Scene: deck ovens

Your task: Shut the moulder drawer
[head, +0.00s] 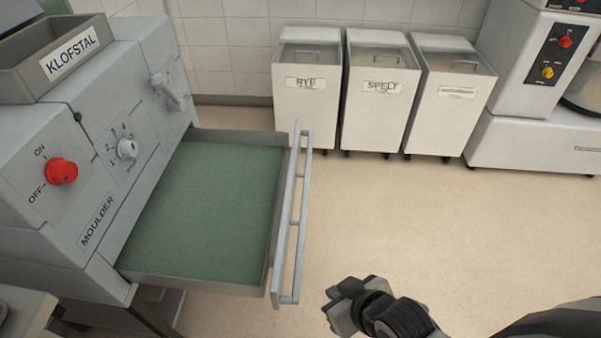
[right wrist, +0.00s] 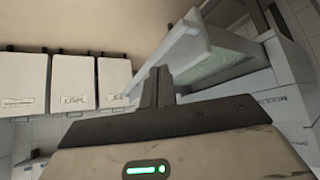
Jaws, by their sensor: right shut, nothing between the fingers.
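The moulder (head: 100,130) is a grey machine at the left of the head view. Its drawer (head: 270,268) is pulled out to the right, with a green lined floor and a long grey bar handle (head: 290,220) on its front. My right gripper (head: 338,300) is at the bottom of the head view, to the right of the handle's near end and apart from it. Its fingers (right wrist: 158,85) are shut and empty. In the right wrist view the drawer handle (right wrist: 175,50) shows just beyond the fingertips. My left gripper is not in view.
Three white bins (head: 380,95), two labelled rye and spelt, stand along the tiled back wall. A white machine (head: 535,130) with red and yellow knobs stands at the right. The floor (head: 400,210) between the drawer and the bins is clear. A grey table corner (head: 25,310) shows bottom left.

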